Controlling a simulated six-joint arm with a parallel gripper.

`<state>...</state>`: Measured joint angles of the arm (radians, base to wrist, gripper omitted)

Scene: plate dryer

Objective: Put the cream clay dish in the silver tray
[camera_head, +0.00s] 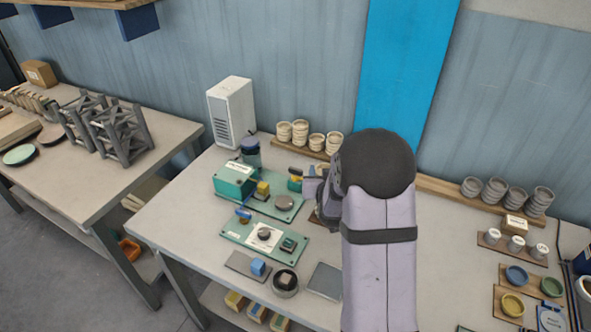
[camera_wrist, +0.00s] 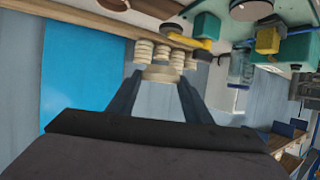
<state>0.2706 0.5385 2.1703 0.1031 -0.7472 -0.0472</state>
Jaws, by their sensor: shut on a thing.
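In the wrist view my gripper (camera_wrist: 160,76) is shut on a cream clay dish (camera_wrist: 161,72), a pale disc between the two fingertips. Several stacks of similar cream dishes (camera_head: 300,131) stand on a wooden shelf strip at the back of the table; they also show just beyond the held dish in the wrist view (camera_wrist: 143,50). In the head view my arm hides the fingers and the held dish. A flat grey silvery plate (camera_head: 325,281) lies at the front of the table, close to my arm; I cannot tell whether it is the silver tray.
Green boards with parts (camera_head: 264,237) lie left of my arm. A grey round holder (camera_head: 285,282) and a blue block (camera_head: 258,267) sit in front. Grey dish stacks (camera_head: 495,190) and coloured dishes (camera_head: 516,275) stand to the right. A white box (camera_head: 231,112) stands at the back left.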

